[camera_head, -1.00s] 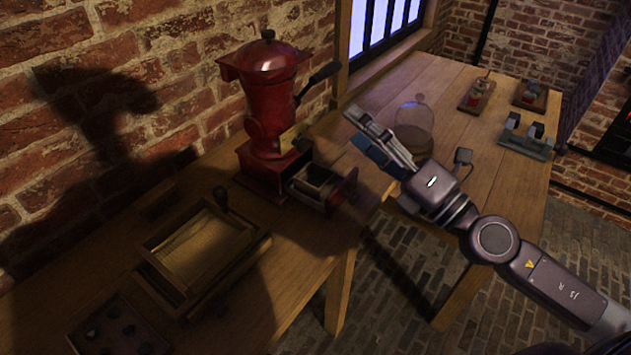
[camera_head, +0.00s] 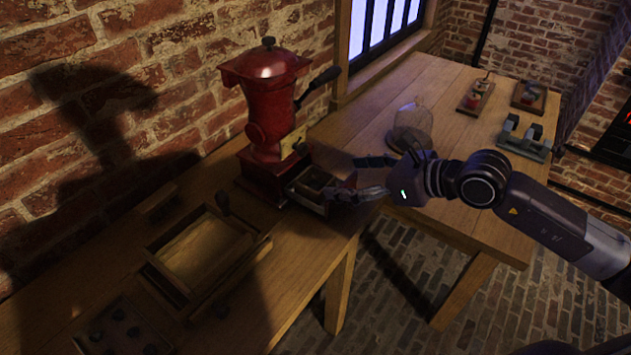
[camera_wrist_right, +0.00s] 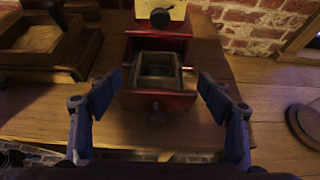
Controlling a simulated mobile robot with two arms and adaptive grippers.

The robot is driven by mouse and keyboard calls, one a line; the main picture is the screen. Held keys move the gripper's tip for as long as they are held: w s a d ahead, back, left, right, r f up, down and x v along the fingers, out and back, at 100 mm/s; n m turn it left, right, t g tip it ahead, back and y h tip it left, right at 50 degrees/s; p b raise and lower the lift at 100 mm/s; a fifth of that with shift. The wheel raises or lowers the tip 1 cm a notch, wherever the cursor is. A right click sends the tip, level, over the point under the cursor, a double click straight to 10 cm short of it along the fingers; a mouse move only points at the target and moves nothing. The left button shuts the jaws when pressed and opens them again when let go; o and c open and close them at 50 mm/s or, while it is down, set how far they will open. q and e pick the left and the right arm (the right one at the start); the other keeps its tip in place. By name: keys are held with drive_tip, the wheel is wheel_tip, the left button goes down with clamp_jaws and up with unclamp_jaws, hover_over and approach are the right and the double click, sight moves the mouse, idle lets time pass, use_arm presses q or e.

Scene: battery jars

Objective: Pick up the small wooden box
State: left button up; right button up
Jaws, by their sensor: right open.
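The small wooden box (camera_wrist_right: 157,84) looks like the dark open-topped box in the pulled-out red drawer of the grinder. In the head view this box (camera_head: 312,186) is small and dim. The red grinder (camera_head: 270,105) stands against the brick wall, and its drawer front with a round knob (camera_wrist_right: 155,104) faces me. My right gripper (camera_head: 348,179) is in front of the drawer. In the right wrist view the right gripper (camera_wrist_right: 160,84) is open and empty, with one finger on each side of the drawer. My left gripper is not in view.
A wooden tray (camera_head: 262,243) with a handle sits left of the grinder. A dark tray with round holes (camera_head: 85,335) is at the near left. A glass dome (camera_head: 412,122) and a grey stand (camera_head: 525,148) are on the far table. Brick floor shows at right.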

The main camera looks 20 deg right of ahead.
sight(305, 178)
drive_tip(key=x, duration=0.2)
drive_tip(key=shift+w+a+p, duration=0.2)
drive_tip(key=shift+p, duration=0.15)
drive_tip(key=shift+w+a+f+p, duration=0.2)
drive_tip(key=shift+w+a+p, duration=0.05)
drive_tip(key=shift+p, duration=0.1)
drive_tip(key=p+x, duration=0.1)
drive_tip(key=x, duration=0.3)
drive_tip(key=shift+w+a+f+p, duration=0.1)
drive_tip(key=shift+a+f+p, duration=0.1)
drive_tip(key=shift+f+p, duration=0.2)
drive_tip(key=c, duration=1.2)
